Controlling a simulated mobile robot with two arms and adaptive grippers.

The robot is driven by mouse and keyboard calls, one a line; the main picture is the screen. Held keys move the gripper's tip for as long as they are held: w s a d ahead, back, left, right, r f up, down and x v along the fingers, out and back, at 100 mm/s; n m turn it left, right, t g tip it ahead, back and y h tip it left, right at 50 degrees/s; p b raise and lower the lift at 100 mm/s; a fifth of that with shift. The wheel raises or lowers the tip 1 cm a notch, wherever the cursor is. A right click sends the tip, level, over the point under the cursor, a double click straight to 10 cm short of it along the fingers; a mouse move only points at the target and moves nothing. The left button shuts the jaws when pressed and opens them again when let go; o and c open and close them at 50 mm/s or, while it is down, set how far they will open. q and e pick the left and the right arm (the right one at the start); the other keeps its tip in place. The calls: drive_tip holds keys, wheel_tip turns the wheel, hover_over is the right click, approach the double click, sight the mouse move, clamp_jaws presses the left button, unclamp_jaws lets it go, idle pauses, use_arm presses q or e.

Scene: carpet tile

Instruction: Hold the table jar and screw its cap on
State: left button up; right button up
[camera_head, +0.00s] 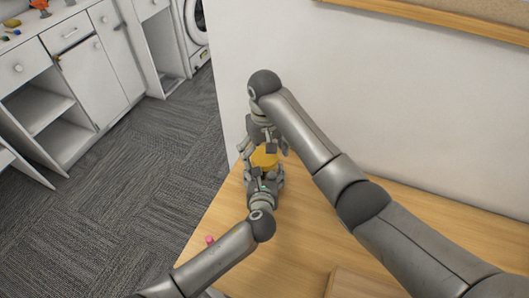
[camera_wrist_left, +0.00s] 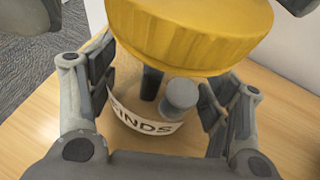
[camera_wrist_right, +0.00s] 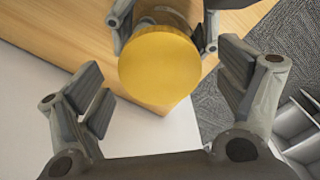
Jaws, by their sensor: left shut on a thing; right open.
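The jar (camera_wrist_left: 150,122) is clear, with a pale label reading "INDS" and a grey and a dark shape seen in or through it. My left gripper (camera_head: 265,182) is shut on the jar, its fingers on both sides in the left wrist view. The yellow cap (camera_head: 264,157) sits at the jar's top; it also shows large in the left wrist view (camera_wrist_left: 190,35). Whether it is threaded on cannot be told. My right gripper (camera_wrist_right: 165,90) is open over the cap (camera_wrist_right: 160,68), with gaps between its fingers and the cap's sides.
The wooden table (camera_head: 280,240) has its left edge close to the jar. A small pink thing (camera_head: 209,239) lies near that edge, and a wooden box (camera_head: 350,285) is at the front. A white wall (camera_head: 400,110) stands behind. White cabinets (camera_head: 85,75) are across the carpet.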

wheel_tip(320, 180, up, 12)
idle(0.7)
use_arm(q)
drive_tip(key=o, duration=2.1)
drive_tip(key=shift+c, duration=0.2)
drive_tip(key=v, duration=1.2)
drive_tip(key=shift+d+f, duration=0.1)
